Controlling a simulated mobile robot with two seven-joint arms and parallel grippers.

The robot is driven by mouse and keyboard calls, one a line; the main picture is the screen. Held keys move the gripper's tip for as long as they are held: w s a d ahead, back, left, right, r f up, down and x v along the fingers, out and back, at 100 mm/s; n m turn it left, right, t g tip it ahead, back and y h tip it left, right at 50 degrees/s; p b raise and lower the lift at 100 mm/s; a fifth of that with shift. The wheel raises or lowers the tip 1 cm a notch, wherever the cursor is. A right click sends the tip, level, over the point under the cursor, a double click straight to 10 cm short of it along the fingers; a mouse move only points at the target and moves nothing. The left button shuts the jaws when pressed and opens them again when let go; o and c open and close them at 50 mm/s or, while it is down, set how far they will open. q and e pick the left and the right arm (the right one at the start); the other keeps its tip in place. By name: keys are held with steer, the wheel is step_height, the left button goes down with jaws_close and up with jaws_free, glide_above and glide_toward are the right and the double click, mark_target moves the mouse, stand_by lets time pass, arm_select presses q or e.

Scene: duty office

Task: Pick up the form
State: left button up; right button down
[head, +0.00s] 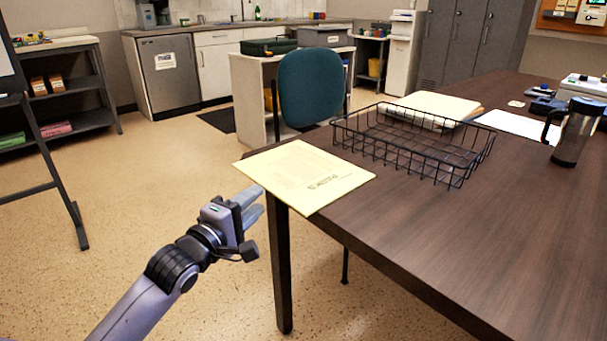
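The form is a pale yellow sheet (305,175) with printed text, lying flat on the near left corner of the dark brown table (440,235). Its left corner sticks out past the table edge. My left gripper (262,200) is beside that corner, off the table and a little below and in front of the sheet in the picture. Its two fingers show a small gap with nothing between them, and it looks apart from the form. My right gripper is not in view.
A black wire tray (455,165) stands just behind the form. Papers (440,107), a white sheet (515,126) and a dark mug (577,132) are farther right. A teal chair (311,87) stands behind the table. The table's near right is clear.

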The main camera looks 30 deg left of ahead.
mark_target(268, 190)
arm_select(q)
steer(key=shift+w+d+b, duration=0.2)
steer(key=shift+w+b, duration=0.55)
steer(key=shift+w, duration=1.75)
jaws_close()
